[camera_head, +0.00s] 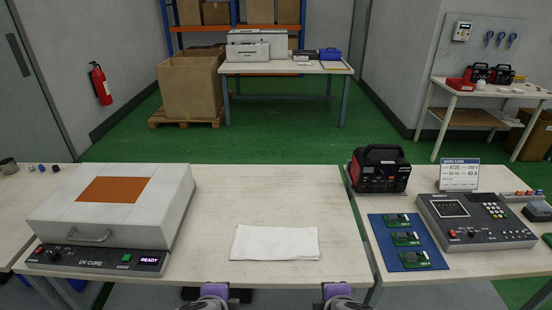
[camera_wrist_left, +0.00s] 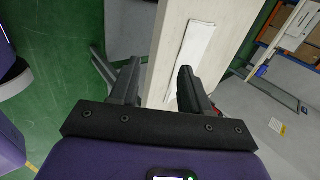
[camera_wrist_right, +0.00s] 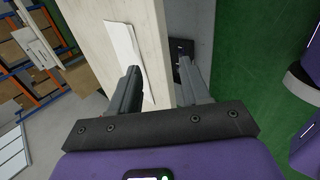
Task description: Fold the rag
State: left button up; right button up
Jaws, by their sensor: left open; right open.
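A white rag (camera_head: 275,243) lies flat on the pale wooden table (camera_head: 270,190), near its front edge. It is a wide rectangle. It also shows in the left wrist view (camera_wrist_left: 190,52) and in the right wrist view (camera_wrist_right: 124,50).
A UV cure box (camera_head: 115,205) stands left of the rag. On the right are a blue mat (camera_head: 390,262) with green circuit boards, a black-and-red power unit (camera_head: 379,170) and a grey control console (camera_head: 476,220). The table around the rag is bare.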

pick_arm(q)
jog(key=s+d+f+n+g+h+p, duration=0.1)
jog(key=s+f+n+g+h+p, duration=0.1)
jog(key=f+n, duration=0.8)
jog(key=s+d+f+n+g+h+p, duration=0.1)
jog(key=s+f+n+g+p, duration=0.4)
jog(key=f+n, duration=0.5)
notch_tip(320, 180, down, 6)
jog(key=shift+s+r+n+h+p, duration=0.1)
jog(key=shift+s+n+h+p, duration=0.2)
jog(key=shift+s+h+p, duration=0.55)
pick_arm(e)
jog(key=s+a+f+m+g+y, duration=0.1)
jog(key=s+f+m+g+y, duration=0.1)
jog(key=f+m, duration=0.8)
jog(key=s+a+f+m+g+y, duration=0.1)
jog(key=s+f+m+g, duration=0.4)
jog(key=f+m, duration=0.6)
notch_tip(320, 180, down, 5)
jog(key=shift+s+r+y, duration=0.1)
jog(key=shift+s+y, duration=0.5)
jog(key=shift+s, duration=0.6)
